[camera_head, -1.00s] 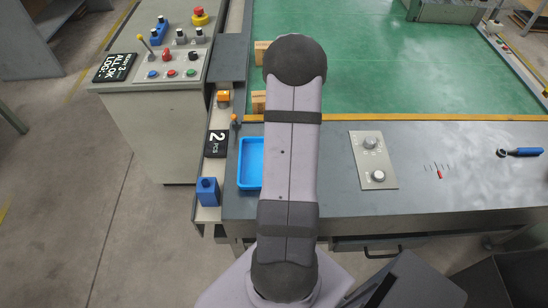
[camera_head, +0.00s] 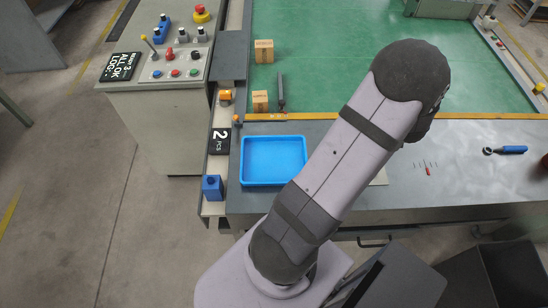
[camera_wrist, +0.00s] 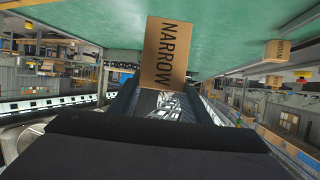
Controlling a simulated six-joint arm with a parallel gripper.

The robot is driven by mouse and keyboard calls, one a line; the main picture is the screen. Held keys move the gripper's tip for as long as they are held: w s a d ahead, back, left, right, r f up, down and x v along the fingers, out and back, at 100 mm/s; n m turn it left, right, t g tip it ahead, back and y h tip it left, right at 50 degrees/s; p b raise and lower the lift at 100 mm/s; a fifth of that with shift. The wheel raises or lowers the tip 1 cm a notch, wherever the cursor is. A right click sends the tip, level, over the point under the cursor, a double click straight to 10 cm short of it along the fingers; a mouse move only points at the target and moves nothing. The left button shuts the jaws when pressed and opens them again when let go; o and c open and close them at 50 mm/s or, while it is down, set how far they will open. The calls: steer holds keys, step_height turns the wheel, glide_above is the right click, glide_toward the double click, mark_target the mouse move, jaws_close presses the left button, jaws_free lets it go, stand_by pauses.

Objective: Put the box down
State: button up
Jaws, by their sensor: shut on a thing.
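A brown box marked NARROW (camera_wrist: 165,52) is in the wrist view, between the fingers of my gripper (camera_wrist: 165,94). My gripper is shut on it. The held box and my gripper are hidden behind my arm in the head view. Two other brown boxes stand on the green surface (camera_head: 330,60) in the head view, one farther back (camera_head: 263,51) and one near the yellow edge (camera_head: 260,101). An empty blue tray (camera_head: 246,182) lies on the grey front ledge, left of my arm.
A dark upright bar (camera_head: 281,92) stands beside the nearer box. A blue-handled tool (camera_head: 512,149) lies on the ledge at right.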

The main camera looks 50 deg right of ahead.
steer(key=w+a+f+n+t+y, duration=0.1)
steer(key=w+a+n+t+y, duration=0.45)
steer(key=a, duration=0.95)
steer(key=w+a+f+n+t+y, duration=0.15)
steer(key=w+a+n+y, duration=0.65)
steer(key=a, duration=0.8)
steer(key=shift+m+h, duration=0.45)
steer(key=shift+h, duration=0.3)
steer(key=shift+w+d+f, duration=0.1)
steer(key=shift+w+f, duration=0.05)
steer(key=shift+f, duration=0.7)
steer(key=shift+w+d+f, duration=0.1)
steer(key=shift+w+f, duration=0.05)
steer(key=shift+f, duration=0.75)
steer(key=shift+w+d+f, duration=0.1)
steer(key=shift+w+f, duration=0.05)
steer(key=shift+f, duration=0.7)
steer(key=shift+f, duration=2.05)
steer(key=shift+f, duration=0.1)
steer(key=shift+f, duration=0.1)
steer(key=o, duration=1.2)
steer(key=shift+c, duration=0.2)
